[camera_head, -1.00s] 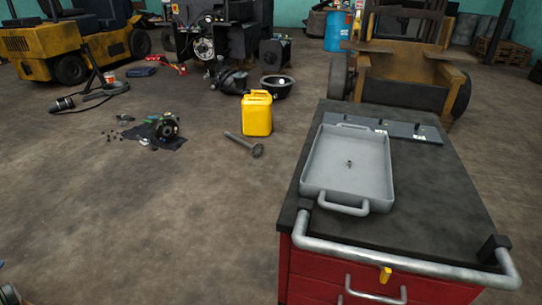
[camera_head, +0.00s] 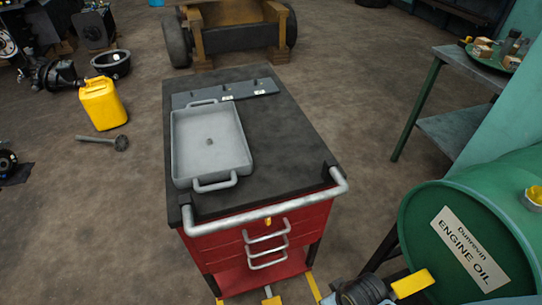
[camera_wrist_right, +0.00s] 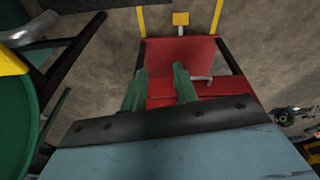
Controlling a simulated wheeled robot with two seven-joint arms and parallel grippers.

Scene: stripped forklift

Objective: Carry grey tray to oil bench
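The grey tray (camera_head: 181,160) lies flat on the black top of a red tool cart (camera_head: 285,145), with a handle at its near and far ends. A small dark thing (camera_head: 210,142) sits in its middle. A green-legged bench (camera_head: 453,62) stands at the upper right, behind a green engine oil drum (camera_head: 450,215). In the right wrist view, my right gripper (camera_wrist_right: 160,85) has two green fingers apart with nothing between them, and the red cart (camera_wrist_right: 180,60) beyond them. A dark part at the bottom of the head view seems to be my right arm. My left gripper is out of view.
A grey strip (camera_head: 225,93) lies behind the tray on the cart. A round tray (camera_head: 492,58) with bottles and boxes is on the bench. A yellow can (camera_head: 102,105) and a metal shaft (camera_head: 105,141) are on the floor left. Floor between cart and bench is clear.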

